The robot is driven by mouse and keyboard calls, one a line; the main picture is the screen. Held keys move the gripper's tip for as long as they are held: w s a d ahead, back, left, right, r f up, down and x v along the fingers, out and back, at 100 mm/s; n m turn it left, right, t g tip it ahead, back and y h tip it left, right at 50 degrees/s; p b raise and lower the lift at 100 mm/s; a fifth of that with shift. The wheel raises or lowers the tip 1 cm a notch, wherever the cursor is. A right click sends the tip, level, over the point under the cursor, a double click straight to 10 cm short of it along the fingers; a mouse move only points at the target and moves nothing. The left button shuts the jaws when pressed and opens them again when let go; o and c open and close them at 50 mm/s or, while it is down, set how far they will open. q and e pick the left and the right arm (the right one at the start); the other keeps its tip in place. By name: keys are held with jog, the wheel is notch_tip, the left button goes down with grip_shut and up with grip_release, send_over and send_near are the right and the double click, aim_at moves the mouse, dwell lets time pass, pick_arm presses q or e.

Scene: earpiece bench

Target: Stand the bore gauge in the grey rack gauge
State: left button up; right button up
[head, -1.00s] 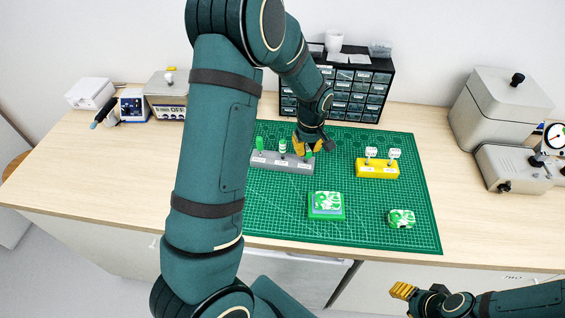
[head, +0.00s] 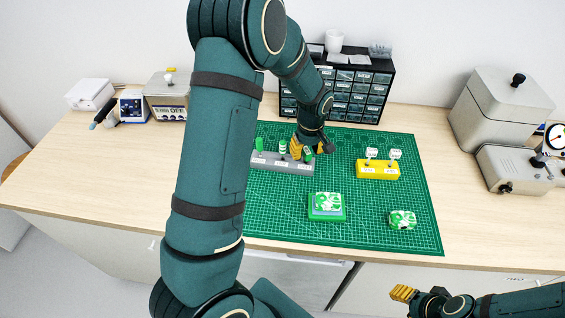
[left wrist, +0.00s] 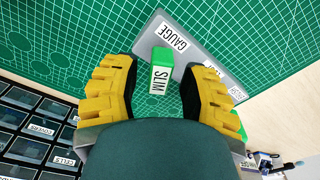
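The grey rack (head: 268,165) lies on the green mat with its tools in a row. It shows in the left wrist view (left wrist: 160,33) with a "GAUGE" label at one end. A green-and-white piece marked "SLIM" (left wrist: 160,72) is between my left gripper's fingers (left wrist: 160,92), with gaps on both sides. In the head view this piece (head: 308,154) is by the rack's right end; whether it is seated cannot be told. My left gripper (head: 301,148) is open there. My right gripper (head: 403,293) is off the bench front.
A yellow rack (head: 377,170) with two white-topped tools stands to the right. A green block (head: 326,206) and a smaller patterned piece (head: 402,219) lie in front. A black drawer cabinet (head: 365,95) stands behind. Grey machines (head: 500,105) stand at the right.

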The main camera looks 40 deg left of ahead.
aim_at(308, 153)
pick_arm(q)
jog(key=shift+r, duration=0.1)
notch_tip(308, 153, up, 12)
jog(key=shift+s+d, duration=0.2)
jog(key=shift+d, duration=0.15)
dwell(0.5)
